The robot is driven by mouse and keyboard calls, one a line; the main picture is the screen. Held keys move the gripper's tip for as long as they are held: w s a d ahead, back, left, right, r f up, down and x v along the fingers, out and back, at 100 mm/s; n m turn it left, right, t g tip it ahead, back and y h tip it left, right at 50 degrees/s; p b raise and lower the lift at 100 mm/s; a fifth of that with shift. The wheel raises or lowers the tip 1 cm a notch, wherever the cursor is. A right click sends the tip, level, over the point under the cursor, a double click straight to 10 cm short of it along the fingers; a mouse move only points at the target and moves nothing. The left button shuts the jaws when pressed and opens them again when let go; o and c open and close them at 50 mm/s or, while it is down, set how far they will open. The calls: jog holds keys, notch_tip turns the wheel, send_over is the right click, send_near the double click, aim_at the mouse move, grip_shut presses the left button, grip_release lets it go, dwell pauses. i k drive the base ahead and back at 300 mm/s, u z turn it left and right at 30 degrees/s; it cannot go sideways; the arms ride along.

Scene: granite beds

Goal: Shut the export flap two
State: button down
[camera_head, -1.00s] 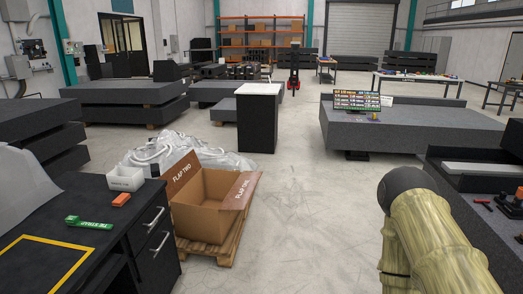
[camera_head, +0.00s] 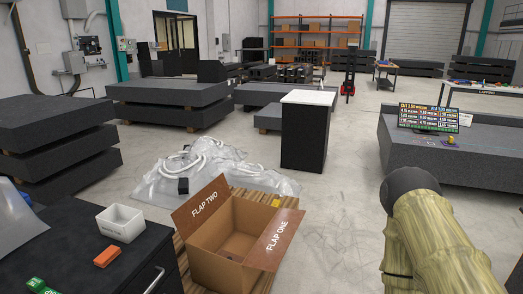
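The open cardboard box (camera_head: 220,258) stands on a wooden pallet (camera_head: 267,200) in the lower middle of the head view. Flap two (camera_head: 203,205), lettered "FLAP TWO", stands up and leans outward at the box's back left side. Flap one (camera_head: 275,240), lettered "FLAP ONE", slopes outward on the right side. The inside of the box looks mostly empty, with a small dark spot on its floor. My arm (camera_head: 430,235) reaches in from the lower right, well apart from the box. My gripper cannot be made out in this view.
A dark bench (camera_head: 75,240) at lower left carries a white bin (camera_head: 120,222) and an orange block (camera_head: 107,256). Crumpled plastic sheeting (camera_head: 215,170) lies behind the box. A dark cabinet with a white top (camera_head: 305,130) stands farther back. Floor right of the box is clear.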

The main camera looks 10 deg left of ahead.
aim_at(191, 216)
jog(key=u, duration=0.5)
jog(key=i, duration=1.75)
jog(key=u, duration=0.5)
